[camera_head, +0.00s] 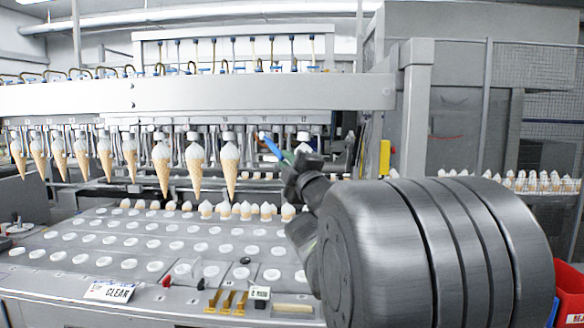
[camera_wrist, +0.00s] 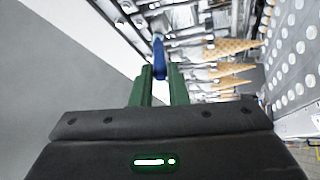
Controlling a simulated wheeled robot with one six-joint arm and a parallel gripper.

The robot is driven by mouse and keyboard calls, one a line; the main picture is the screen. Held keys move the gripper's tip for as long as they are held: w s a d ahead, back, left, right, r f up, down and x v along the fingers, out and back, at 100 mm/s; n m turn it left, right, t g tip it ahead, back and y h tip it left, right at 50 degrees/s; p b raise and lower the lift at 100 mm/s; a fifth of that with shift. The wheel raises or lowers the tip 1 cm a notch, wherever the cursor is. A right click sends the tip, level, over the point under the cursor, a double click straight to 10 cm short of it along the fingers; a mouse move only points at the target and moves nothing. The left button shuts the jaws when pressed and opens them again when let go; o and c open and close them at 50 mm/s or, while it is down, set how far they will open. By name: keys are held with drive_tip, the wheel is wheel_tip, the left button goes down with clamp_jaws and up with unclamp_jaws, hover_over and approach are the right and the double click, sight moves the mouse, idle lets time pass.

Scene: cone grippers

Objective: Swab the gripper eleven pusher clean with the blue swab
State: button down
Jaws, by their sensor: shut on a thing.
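My gripper (camera_head: 288,158) is shut on the blue swab (camera_head: 271,147), its green fingers showing in the wrist view (camera_wrist: 161,72). The swab points up and left in the head view, and shows in the wrist view (camera_wrist: 159,57) between the fingers. Its tip is near the row of cone grippers (camera_head: 250,140), just right of the last fully visible hanging cone (camera_head: 230,170). I cannot tell whether the tip touches anything. No cone hangs in the gap at the tip. The eleventh pusher cannot be made out clearly.
Several cones hang to the left, such as one (camera_head: 195,170). Another cone top (camera_head: 303,149) shows behind my wrist. Below is a conveyor plate (camera_head: 110,262) with white-filled holes and a row of cones. A CLEAN card (camera_head: 108,291) and brass pieces (camera_head: 228,301) lie at the front.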

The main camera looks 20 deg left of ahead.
drive_tip(key=shift+w+d, duration=0.3)
drive_tip(key=shift+d, duration=0.45)
drive_tip(key=s+d+b, duration=0.1)
drive_tip(key=s+b, duration=0.1)
drive_tip(key=s, duration=0.4)
drive_tip(key=shift+d, duration=0.2)
drive_tip(key=s, duration=0.1)
drive_tip(key=s+b, duration=0.1)
drive_tip(key=s, duration=0.1)
drive_tip(key=shift+d+b, duration=0.3)
drive_tip(key=shift+d, duration=0.05)
idle(0.4)
